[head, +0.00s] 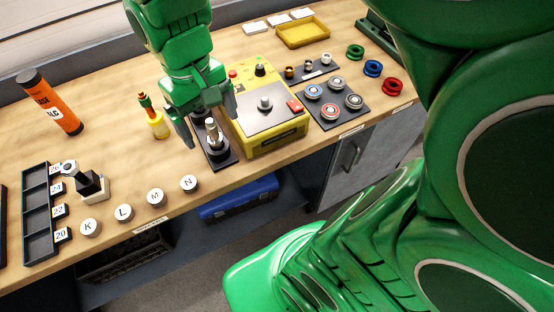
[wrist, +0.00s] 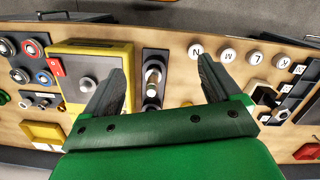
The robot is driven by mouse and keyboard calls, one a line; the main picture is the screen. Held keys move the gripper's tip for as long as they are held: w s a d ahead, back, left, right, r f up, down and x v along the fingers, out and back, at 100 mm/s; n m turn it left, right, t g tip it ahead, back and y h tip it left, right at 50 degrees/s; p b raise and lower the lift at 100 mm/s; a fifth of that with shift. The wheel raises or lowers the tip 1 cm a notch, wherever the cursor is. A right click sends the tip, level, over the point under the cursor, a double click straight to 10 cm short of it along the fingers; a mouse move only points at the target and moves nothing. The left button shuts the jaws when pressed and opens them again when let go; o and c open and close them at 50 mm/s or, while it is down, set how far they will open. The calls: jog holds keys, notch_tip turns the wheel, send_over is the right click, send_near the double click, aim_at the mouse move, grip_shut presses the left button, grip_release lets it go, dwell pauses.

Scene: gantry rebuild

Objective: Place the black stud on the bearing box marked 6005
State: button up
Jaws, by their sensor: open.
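My gripper (head: 211,126) is open and empty, pointing down over a black plate (head: 222,164) with an upright metal spindle (head: 212,136). In the wrist view the spindle (wrist: 152,76) shows between the spread fingers; I cannot tell whether the tips reach its height. Several small studs stand on a dark strip right of the yellow machine; the leftmost one (head: 289,72) looks dark with a brass tone, but I cannot be sure it is the black stud. White flat boxes (head: 279,20) lie at the back edge; I cannot read 6005 on any.
A yellow machine (head: 265,125) stands right of the gripper. A yellow tray (head: 302,33), a mat with bearings (head: 331,112) and coloured rings (head: 373,68) lie further right. Left are an oil bottle (head: 157,123), lettered caps (head: 124,213), an orange tube (head: 50,103) and a numbered rack (head: 38,213).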

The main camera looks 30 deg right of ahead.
jog(key=s+d+f+m, duration=0.3)
jog(key=s+d, duration=0.4)
jog(key=s, duration=0.5)
jog(key=shift+s+d+g, duration=0.25)
jog(key=shift+d+g, duration=0.05)
jog(key=shift+d, duration=0.1)
dwell(0.4)
